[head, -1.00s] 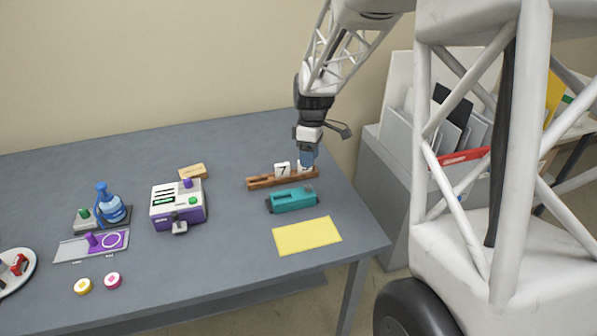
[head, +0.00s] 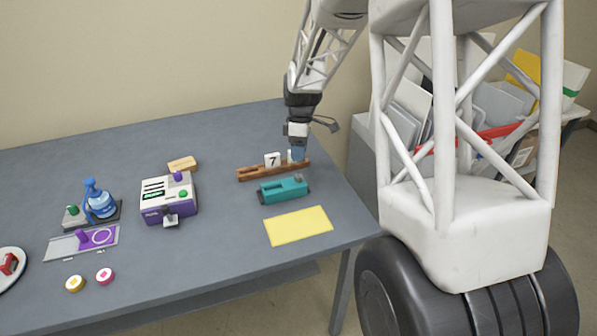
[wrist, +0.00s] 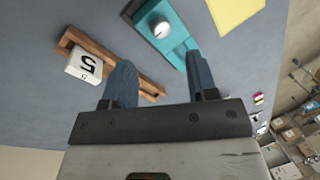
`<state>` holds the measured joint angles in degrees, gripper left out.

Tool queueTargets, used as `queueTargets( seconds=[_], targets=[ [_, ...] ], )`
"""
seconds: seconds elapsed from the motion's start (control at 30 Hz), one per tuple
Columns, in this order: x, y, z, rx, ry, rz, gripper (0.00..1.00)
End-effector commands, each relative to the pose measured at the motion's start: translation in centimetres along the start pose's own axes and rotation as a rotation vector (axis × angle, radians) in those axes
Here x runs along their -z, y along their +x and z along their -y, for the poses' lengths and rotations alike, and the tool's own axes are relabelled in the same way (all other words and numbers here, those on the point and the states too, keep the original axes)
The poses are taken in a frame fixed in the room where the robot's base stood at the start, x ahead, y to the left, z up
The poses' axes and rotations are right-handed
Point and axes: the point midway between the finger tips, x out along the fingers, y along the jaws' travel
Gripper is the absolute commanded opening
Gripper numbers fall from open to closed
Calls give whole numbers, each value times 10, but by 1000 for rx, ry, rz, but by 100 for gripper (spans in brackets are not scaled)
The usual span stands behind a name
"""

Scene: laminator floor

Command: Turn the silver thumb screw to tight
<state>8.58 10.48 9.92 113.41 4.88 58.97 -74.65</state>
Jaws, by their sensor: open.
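The silver thumb screw (wrist: 160,28) is a round knob with a white mark on top. It sits on a teal block (head: 284,189), which also shows in the wrist view (wrist: 182,52). In the head view the screw is too small to make out clearly. My gripper (head: 298,155) is over the right end of the wooden rail, just behind the teal block. In the wrist view my gripper (wrist: 162,73) has its two blue fingers apart with nothing between them. The screw lies beyond the fingertips, untouched.
A yellow sheet (head: 298,226) lies in front of the teal block. A purple and white machine (head: 168,200) stands to the left. Bare table lies between machine and block.

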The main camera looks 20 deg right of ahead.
Motion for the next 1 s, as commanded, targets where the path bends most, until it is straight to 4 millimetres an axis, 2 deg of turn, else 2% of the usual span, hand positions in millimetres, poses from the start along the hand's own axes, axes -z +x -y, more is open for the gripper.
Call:
queueTargets(
  seconds=[0.53, 0.7, 1.0],
  targets=[
    [0, 60, 1, 2, 0, 1, 53],
    [0, 68, 1, 1, 0, 0, 53],
    [0, 69, 0, 0, 0, 0, 53]
  ],
)
